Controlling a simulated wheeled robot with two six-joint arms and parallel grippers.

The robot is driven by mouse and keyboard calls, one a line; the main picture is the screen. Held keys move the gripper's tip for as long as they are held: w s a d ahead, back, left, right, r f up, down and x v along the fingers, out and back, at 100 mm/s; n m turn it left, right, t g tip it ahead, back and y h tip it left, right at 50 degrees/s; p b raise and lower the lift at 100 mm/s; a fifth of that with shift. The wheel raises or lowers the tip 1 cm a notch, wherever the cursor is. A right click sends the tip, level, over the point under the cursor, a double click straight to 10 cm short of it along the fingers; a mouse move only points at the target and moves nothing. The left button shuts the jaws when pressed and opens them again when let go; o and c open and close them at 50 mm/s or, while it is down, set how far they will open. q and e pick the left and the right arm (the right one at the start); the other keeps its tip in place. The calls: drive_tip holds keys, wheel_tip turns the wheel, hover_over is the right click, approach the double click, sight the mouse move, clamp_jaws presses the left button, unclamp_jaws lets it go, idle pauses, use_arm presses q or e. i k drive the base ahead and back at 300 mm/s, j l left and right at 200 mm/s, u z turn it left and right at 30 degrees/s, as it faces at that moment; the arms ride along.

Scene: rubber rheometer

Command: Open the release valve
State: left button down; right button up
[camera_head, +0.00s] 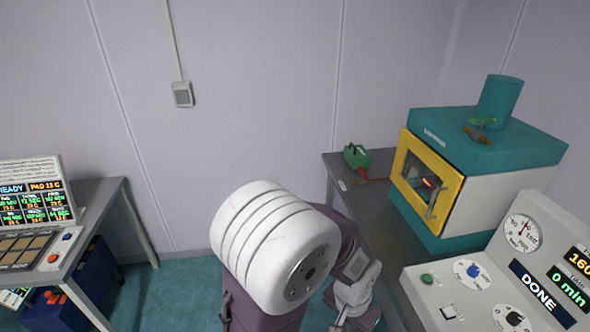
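A small valve with a green handle (481,121) and a brownish body sits on top of the teal and white machine (489,140), in front of its teal cylinder (499,98). The handle lies roughly level across the valve. It looks like the release valve, but no label on it can be read.
A control panel (455,287) reading DONE stands at lower right. A green tool (357,156) lies on the grey bench (344,163). Another table (103,198) stands left.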

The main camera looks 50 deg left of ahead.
sight(363, 175)
drive_tip(key=u, duration=1.05)
drive_tip(key=i+j, duration=0.15)
drive_tip(key=i, duration=0.4)
drive_tip(key=i+j, duration=0.2)
drive_tip(key=i, duration=0.35)
drive_tip(key=i+j, duration=0.15)
drive_tip(key=i, duration=0.4)
drive_tip(key=i+j, duration=0.15)
drive_tip(key=i, duration=0.35)
drive_tip(key=i+j, duration=0.2)
drive_tip(key=i, duration=0.35)
